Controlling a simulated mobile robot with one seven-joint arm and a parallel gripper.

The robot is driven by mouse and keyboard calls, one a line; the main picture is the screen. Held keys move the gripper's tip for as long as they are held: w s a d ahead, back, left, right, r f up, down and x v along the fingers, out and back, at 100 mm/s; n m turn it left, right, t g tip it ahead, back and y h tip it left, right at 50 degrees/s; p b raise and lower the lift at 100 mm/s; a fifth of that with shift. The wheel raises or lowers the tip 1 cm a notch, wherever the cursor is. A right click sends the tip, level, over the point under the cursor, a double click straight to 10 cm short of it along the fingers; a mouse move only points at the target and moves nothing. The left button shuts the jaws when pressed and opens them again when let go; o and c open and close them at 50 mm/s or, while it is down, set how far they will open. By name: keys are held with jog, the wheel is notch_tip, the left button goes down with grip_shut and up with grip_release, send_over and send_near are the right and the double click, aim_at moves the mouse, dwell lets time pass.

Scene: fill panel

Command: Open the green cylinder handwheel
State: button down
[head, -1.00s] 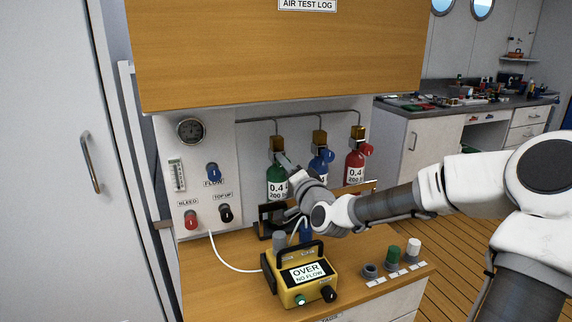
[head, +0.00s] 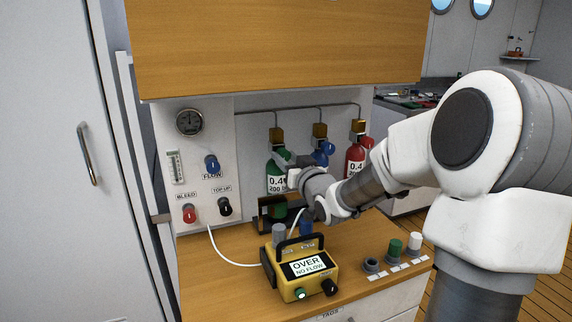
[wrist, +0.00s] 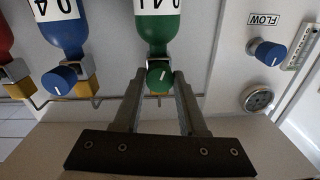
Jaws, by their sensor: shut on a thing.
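The green cylinder (head: 275,164) stands at the left of the row against the panel, with a brass-coloured valve block above it. Its green handwheel (wrist: 160,77) has a white mark and shows in the wrist view between my two fingertips. My gripper (wrist: 160,83) is shut on the handwheel, one finger on each side. In the head view my gripper (head: 284,158) is at the upper part of the green cylinder, and the handwheel is hidden behind the fingers.
A blue cylinder (wrist: 65,34) with a blue handwheel (wrist: 59,80) stands beside the green one. A red cylinder (head: 355,157) is farther right. The panel has a blue FLOW knob (head: 211,163) and a gauge (head: 189,121). A yellow tester (head: 290,287) sits on the counter below.

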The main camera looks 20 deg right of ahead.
jog(key=shift+f+n+b, duration=0.15)
jog(key=shift+n+b, duration=1.8)
jog(key=shift+n, duration=0.95)
jog(key=shift+d, duration=0.1)
jog(key=shift+c, duration=2.4)
grip_release()
jog(key=shift+s, duration=0.1)
